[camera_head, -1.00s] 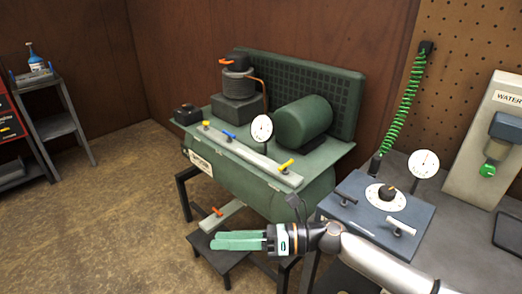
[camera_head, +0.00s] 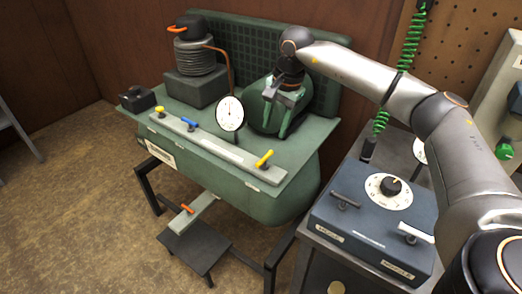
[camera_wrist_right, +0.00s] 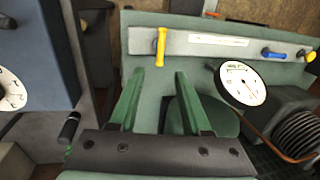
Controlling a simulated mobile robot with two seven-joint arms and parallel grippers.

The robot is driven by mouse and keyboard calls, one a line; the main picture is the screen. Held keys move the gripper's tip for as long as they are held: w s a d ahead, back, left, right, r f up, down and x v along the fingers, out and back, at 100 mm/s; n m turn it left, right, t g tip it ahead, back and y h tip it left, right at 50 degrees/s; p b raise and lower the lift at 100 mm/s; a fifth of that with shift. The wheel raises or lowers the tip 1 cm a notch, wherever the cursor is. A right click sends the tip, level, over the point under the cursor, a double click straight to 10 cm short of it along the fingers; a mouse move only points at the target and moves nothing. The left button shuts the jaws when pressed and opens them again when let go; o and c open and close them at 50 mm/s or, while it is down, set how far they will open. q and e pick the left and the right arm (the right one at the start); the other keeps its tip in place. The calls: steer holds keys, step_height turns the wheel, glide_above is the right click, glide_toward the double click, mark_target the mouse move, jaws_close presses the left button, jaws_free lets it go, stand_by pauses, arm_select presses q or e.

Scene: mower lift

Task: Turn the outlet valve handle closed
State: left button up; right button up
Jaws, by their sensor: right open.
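A yellow valve handle (camera_head: 264,160) sits at the right end of the pale strip (camera_head: 215,148) along the green compressor's front top edge. A blue handle (camera_head: 190,124) and another yellow one (camera_head: 161,112) sit farther left on the strip. No readable label shows which one is the outlet valve. My right gripper (camera_head: 275,115) is open and empty, over the compressor top behind the right yellow handle, in front of the green motor cylinder. In the right wrist view, that yellow handle (camera_wrist_right: 161,46) lies beyond and between the green fingertips (camera_wrist_right: 159,73), apart from them. My left gripper is out of view.
A round gauge (camera_head: 230,113) stands behind the strip, left of my right gripper. An orange handle (camera_head: 187,208) is low under the tank. A blue-grey control box (camera_head: 375,225) is at right, below my right arm. The floor at left is clear.

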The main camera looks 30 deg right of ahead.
mark_target(266, 156)
steer(key=f, duration=0.3)
steer(key=w+f, duration=0.1)
steer(key=f, duration=0.3)
steer(key=w+a+f, duration=0.1)
steer(key=f, duration=0.3)
steer(key=shift+f, duration=0.15)
jaws_close()
